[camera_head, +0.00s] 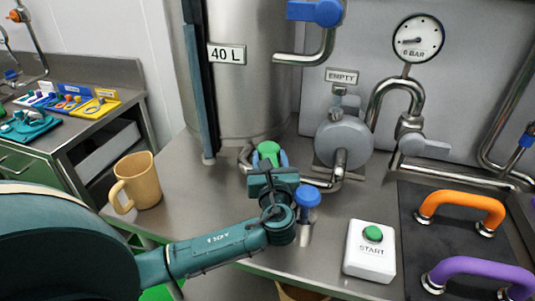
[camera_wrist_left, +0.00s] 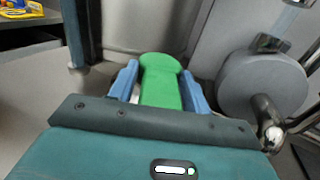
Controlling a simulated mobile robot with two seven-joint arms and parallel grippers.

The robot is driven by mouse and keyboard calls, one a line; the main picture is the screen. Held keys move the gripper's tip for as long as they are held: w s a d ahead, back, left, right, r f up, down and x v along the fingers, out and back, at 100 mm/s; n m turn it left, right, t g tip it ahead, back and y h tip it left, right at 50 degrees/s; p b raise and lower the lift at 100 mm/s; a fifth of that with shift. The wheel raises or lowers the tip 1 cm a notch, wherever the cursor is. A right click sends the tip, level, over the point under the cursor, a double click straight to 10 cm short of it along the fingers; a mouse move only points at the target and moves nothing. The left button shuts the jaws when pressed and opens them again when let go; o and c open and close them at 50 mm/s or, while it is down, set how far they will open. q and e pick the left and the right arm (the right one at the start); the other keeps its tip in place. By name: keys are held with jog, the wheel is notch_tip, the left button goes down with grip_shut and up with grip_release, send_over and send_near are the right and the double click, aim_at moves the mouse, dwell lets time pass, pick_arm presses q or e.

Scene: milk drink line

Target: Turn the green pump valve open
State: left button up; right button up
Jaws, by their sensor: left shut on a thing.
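The green pump valve handle (camera_head: 268,151) sits on the pipe at the foot of the steel tank. In the left wrist view the green handle (camera_wrist_left: 160,82) lies lengthwise between the blue fingers of my left gripper (camera_wrist_left: 160,88). My left gripper (camera_head: 270,159) is shut on the handle from the near side. The gripper body hides the near part of the handle and much of the valve. My right gripper is in neither view.
The grey pump (camera_head: 343,143) stands just right of the valve. A blue-topped tap (camera_head: 307,197) and a white START box (camera_head: 370,250) are nearby. A tan mug (camera_head: 136,183) stands left. Orange (camera_head: 462,208) and purple (camera_head: 480,271) handles are at right.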

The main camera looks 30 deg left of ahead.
pick_arm(q)
jog(key=shift+r, duration=0.1)
jog(key=o, duration=1.1)
notch_tip(320, 180, up, 10)
jog(key=shift+p, duration=0.5)
jog(key=shift+c, duration=0.6)
